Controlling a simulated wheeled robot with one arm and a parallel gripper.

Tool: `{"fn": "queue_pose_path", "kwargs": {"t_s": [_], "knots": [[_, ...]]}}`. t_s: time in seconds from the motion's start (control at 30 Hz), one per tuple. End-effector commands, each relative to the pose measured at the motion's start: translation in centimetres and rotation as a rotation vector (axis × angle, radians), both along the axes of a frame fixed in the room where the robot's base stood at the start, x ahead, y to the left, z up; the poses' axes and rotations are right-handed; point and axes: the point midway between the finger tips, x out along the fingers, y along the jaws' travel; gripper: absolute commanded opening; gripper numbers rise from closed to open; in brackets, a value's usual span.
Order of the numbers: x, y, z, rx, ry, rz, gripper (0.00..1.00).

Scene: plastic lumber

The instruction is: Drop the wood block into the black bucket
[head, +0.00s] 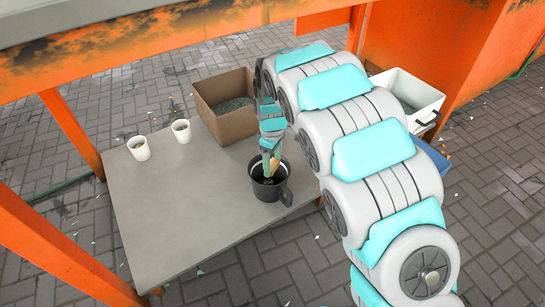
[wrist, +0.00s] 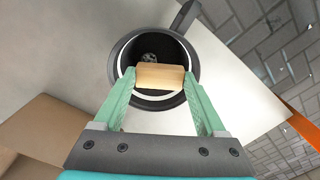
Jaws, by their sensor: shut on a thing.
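The wood block (wrist: 160,76) is a small light-brown piece held between the two green fingers of my gripper (wrist: 160,80) in the wrist view. The black bucket (wrist: 124,58) has a dark interior, and the block shows over its opening there. A few small grey bits show at the bottom of the bucket. In the head view the bucket (head: 268,191) stands upright near the table's right edge, with its handle to the lower right. My gripper (head: 269,168) points down at the bucket's mouth, and a bit of the block (head: 275,163) shows there. The exact height over the rim is hard to tell.
Two white cups (head: 139,148) (head: 181,131) stand at the table's far left. A cardboard box (head: 233,126) sits at the back of the grey table (head: 185,215). A white bin (head: 412,96) and a blue container (head: 432,158) are to the right. Orange posts frame the table.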

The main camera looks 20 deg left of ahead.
Motion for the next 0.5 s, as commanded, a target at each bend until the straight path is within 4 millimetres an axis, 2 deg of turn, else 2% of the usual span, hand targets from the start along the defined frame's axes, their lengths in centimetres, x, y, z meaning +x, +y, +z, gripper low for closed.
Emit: {"fn": "queue_pose_path", "kwargs": {"t_s": [0.13, 0.43, 0.47, 0.5], "knots": [[0.02, -0.01, -1.33, 0.0, 0.0, 0.0, 0.22], [0.01, 0.01, -1.51, 0.001, -0.001, 0.0, 0.22], [0.01, 0.0, -1.51, 0.0, 0.0, 0.0, 0.76], [0.01, 0.0, -1.51, 0.0, 0.0, 0.0, 0.8]]}}
